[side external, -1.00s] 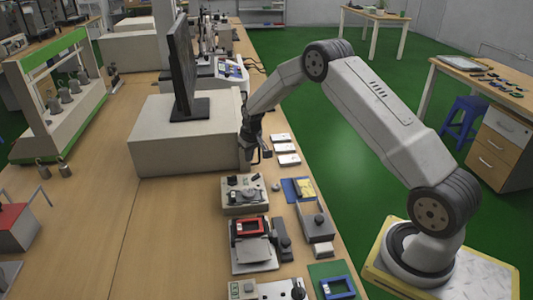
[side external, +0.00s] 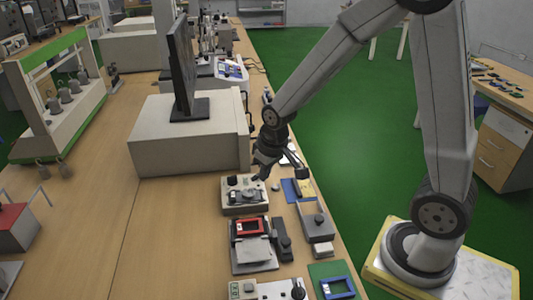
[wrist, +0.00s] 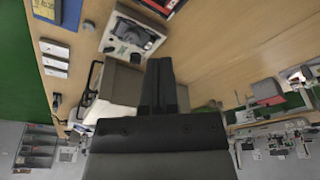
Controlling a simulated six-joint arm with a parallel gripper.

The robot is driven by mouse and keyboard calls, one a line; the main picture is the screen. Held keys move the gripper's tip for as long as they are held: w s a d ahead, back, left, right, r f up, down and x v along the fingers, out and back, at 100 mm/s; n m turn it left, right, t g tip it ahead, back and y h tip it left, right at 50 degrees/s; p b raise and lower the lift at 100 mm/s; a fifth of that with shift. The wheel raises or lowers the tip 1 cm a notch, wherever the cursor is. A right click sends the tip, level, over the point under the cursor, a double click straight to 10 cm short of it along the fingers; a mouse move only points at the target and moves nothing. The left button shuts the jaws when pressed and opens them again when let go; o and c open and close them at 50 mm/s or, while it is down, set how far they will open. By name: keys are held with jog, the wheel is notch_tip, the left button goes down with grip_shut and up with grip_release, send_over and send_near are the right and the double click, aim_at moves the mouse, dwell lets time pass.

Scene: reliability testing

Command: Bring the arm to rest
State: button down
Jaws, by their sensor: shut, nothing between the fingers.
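My gripper (side external: 280,176) hangs above the bench near the right edge, in front of the beige box with the monitor. It is over the area between the grey tester with a round dial (side external: 243,195) and the white cards, apart from them as far as I can tell. In the wrist view my gripper (wrist: 159,62) shows its fingers together and nothing between them. The arm is bent, with its elbow raised high at the top of the side view.
A beige box (side external: 190,140) carries a black monitor (side external: 181,70). A blue plate (side external: 290,190), a red frame (side external: 250,227) and a blue frame (side external: 338,288) lie near the bench's right edge. A green rack (side external: 50,62) stands far left. The bench (side external: 100,220) is bare between.

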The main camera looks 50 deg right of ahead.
jog(key=s+a, duration=0.3)
jog(key=s, duration=0.6)
jog(key=shift+r+n, duration=0.2)
jog(key=shift+n, duration=0.1)
